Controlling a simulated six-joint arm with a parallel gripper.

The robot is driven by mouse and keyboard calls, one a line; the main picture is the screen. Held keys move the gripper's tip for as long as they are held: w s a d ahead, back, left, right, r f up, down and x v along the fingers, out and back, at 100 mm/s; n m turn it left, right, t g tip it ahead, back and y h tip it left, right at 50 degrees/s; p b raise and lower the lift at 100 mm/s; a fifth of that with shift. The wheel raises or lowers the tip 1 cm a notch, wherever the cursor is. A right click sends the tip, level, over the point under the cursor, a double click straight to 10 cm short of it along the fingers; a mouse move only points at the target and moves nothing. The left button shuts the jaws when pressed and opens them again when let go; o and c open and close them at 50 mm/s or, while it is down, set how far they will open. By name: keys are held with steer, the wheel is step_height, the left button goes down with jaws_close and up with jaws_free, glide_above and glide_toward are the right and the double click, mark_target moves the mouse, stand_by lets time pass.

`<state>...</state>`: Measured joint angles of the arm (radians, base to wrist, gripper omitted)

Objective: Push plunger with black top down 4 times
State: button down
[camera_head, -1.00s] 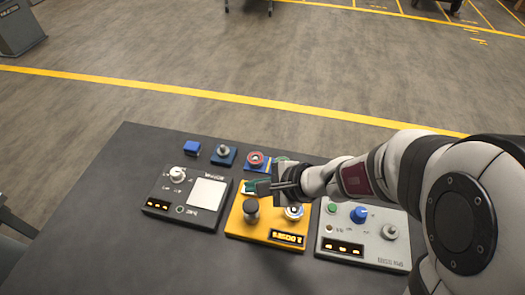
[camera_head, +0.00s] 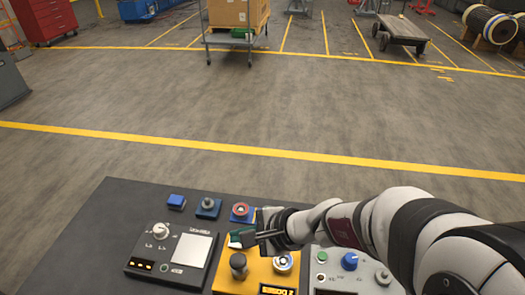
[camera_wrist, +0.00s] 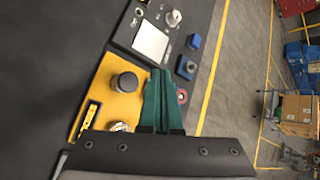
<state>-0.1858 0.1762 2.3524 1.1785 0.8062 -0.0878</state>
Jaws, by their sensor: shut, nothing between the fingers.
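The plunger with the black top (camera_head: 238,261) stands upright on the yellow box (camera_head: 226,284). In the wrist view, its round black top (camera_wrist: 127,82) is left of my fingers, on the yellow panel (camera_wrist: 106,98). My gripper (camera_head: 238,238) has green fingers, closed together with nothing between them. In the head view the fingertips are just behind the plunger, near the far edge of the yellow box. In the wrist view my gripper (camera_wrist: 159,78) is beside the black top, apart from it. Its height above the box is hard to judge.
A silver-rimmed knob (camera_head: 283,262) is on the yellow box. A black box (camera_head: 150,255) stands left and a grey box with a blue knob (camera_head: 349,261) right. Small blue button blocks (camera_head: 208,209) and a red ring button (camera_head: 240,210) sit behind on the dark table (camera_head: 90,235).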

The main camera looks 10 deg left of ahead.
mark_target(238, 259)
steer(key=shift+f, duration=3.5)
steer(key=shift+f, duration=0.1)
steer(key=shift+f, duration=0.3)
steer(key=shift+f, duration=1.15)
steer(key=shift+r, duration=1.6)
steer(key=shift+r, duration=2.5)
